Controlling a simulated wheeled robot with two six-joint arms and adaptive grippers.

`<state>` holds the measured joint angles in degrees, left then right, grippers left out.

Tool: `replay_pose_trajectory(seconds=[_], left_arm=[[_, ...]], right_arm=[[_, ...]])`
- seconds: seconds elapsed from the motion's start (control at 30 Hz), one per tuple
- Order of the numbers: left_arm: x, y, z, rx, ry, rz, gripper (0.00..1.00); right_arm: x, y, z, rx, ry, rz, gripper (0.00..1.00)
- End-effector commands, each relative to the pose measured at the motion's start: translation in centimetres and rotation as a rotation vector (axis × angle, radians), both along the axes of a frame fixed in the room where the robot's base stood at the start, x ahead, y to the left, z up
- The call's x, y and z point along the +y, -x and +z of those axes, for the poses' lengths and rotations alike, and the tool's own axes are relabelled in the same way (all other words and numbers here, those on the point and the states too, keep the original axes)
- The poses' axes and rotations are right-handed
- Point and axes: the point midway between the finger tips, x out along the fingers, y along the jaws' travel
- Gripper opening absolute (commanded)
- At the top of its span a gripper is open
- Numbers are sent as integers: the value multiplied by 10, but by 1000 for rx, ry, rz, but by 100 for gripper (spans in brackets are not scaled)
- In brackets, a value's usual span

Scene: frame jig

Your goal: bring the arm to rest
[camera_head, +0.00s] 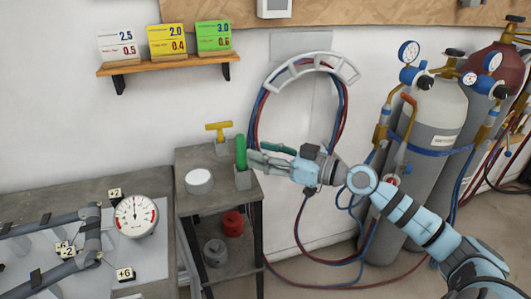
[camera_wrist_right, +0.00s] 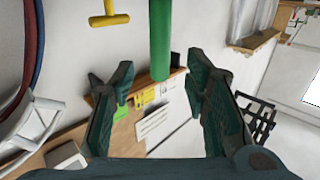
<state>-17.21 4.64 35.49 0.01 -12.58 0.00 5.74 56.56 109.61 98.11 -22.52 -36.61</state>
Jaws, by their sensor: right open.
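My right arm comes in from the lower right in the head view. Its right gripper (camera_head: 256,153) points left over the small grey stand (camera_head: 208,167), and its fingers are spread and empty. A green upright handle (camera_head: 240,152) stands in a grey block at the stand's right edge, just by the fingertips. In the right wrist view the green handle (camera_wrist_right: 160,40) shows between the two open fingers (camera_wrist_right: 160,72); I cannot tell how deep it lies between them. My left gripper is not in view.
A yellow T-handle (camera_head: 218,128) and a white round lid (camera_head: 199,180) are on the stand. Red and grey parts lie on its lower shelf. A workbench with a dial gauge (camera_head: 135,216) is at left. Gas cylinders (camera_head: 435,120) and hoses (camera_head: 258,115) stand at right.

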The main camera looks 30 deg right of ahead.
Motion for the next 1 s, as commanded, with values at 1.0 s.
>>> replay_pose_trajectory(seconds=[1.0], left_arm=[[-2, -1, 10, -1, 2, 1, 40]], right_arm=[[-153, -17, -118, 190, 131, -440, 42]])
